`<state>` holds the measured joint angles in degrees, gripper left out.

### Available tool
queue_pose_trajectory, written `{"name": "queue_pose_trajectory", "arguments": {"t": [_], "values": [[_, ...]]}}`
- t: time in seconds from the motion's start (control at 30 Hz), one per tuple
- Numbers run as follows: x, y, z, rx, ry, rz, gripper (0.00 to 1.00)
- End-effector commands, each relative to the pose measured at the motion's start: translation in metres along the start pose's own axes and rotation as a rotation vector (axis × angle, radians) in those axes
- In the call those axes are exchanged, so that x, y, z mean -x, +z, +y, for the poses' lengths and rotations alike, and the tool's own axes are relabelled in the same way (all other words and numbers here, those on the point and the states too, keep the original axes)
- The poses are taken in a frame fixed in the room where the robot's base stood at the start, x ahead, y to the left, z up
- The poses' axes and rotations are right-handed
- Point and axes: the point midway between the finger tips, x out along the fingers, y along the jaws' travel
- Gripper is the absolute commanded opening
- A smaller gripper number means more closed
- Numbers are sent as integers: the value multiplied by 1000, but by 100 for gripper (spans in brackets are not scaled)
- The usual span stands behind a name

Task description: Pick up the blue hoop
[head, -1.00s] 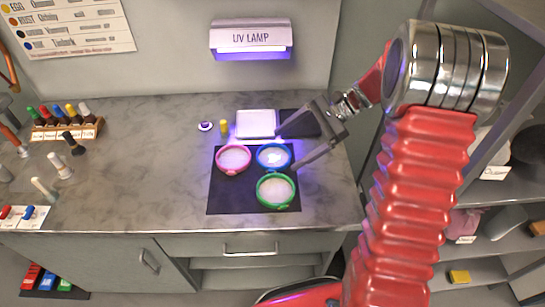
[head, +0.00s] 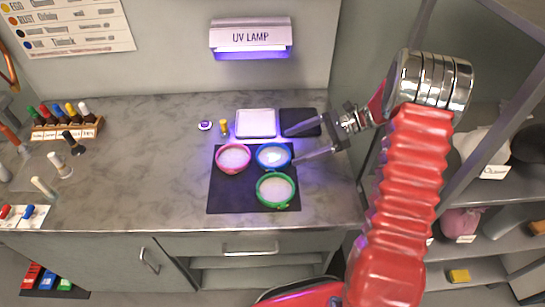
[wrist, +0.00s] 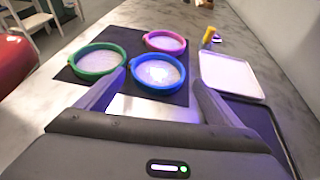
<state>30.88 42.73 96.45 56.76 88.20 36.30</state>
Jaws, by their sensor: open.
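The blue hoop (head: 274,144) is a round frame with pale mesh inside, lying on a black mat (head: 226,200) under the UV lamp. In the wrist view the blue hoop (wrist: 158,88) lies ahead of my gripper, in line with the gap between the fingers. My gripper (head: 292,144) is open and empty, at the right of the blue hoop. In the wrist view the open fingers (wrist: 160,85) point toward the hoop; whether they touch it I cannot tell. A pink hoop (head: 233,147) and a green hoop (head: 275,202) lie close beside the blue one.
The UV lamp (head: 250,38) hangs on the wall above. A white tray (head: 256,123), a black pad (head: 299,115) and a small yellow bottle (head: 224,128) are behind the hoops. Shelves stand to the right.

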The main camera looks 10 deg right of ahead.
Motion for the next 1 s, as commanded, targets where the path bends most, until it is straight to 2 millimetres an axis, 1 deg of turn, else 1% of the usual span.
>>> {"name": "queue_pose_trajectory", "arguments": {"t": [0.1, 0.17, 0.47, 0.57, 0.67, 0.9, 1.0], "values": [[-12, 0, 0, 1, 3, 0, 88], [-15, 0, 1, 1, 3, 0, 88], [-16, 0, 0, 1, 1, 1, 88], [-20, 0, 1, 1, 1, 0, 88], [-30, 0, 1, 0, 2, 0, 88], [-61, 0, 2, 0, 2, 1, 88], [-66, -1, 2, 0, 0, 3, 88]]}}
